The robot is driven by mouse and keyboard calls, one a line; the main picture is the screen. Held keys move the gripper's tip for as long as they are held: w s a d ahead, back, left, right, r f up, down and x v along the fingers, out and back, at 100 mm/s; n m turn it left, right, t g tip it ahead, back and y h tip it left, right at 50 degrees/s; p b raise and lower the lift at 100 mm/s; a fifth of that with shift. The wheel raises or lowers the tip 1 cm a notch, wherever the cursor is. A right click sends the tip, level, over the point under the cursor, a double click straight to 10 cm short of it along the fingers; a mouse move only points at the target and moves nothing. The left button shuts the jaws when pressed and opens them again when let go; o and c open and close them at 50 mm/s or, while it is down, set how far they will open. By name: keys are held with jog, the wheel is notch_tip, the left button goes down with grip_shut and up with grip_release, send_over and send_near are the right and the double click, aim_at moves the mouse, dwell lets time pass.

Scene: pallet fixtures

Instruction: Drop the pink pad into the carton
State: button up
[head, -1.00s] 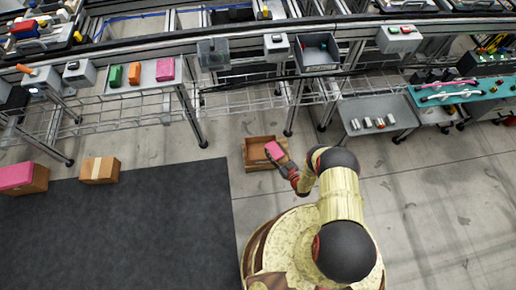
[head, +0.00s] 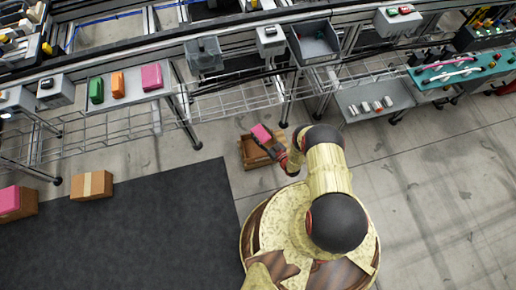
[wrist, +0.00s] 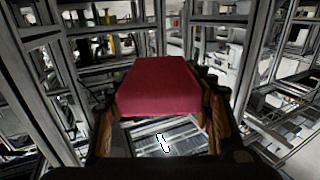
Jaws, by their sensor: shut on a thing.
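The pink pad (head: 261,133) is in my gripper (head: 273,146), and in the head view it shows at the far edge of the open carton. The brown carton (head: 252,162) stands on the floor, partly hidden by the pad and my gripper. The pad's height above the carton is hard to tell. In the wrist view the pad (wrist: 158,85) fills the middle, between the jaws, and hides what lies behind it. My gripper is shut on it.
Another pink block (head: 152,77) lies beside orange and green ones on a shelf tray (head: 133,91). A conveyor frame with wire shelves runs behind the carton. A closed box (head: 91,185) and a pink-topped box (head: 17,203) stand left by the dark mat (head: 140,230).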

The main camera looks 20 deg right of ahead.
jog(key=shift+f+b, duration=0.9)
jog(key=shift+f, duration=0.7)
jog(key=o, duration=0.9)
jog(key=shift+c, duration=0.2)
jog(key=shift+o, duration=0.2)
jog(key=v, duration=1.2)
jog(key=shift+r, duration=0.1)
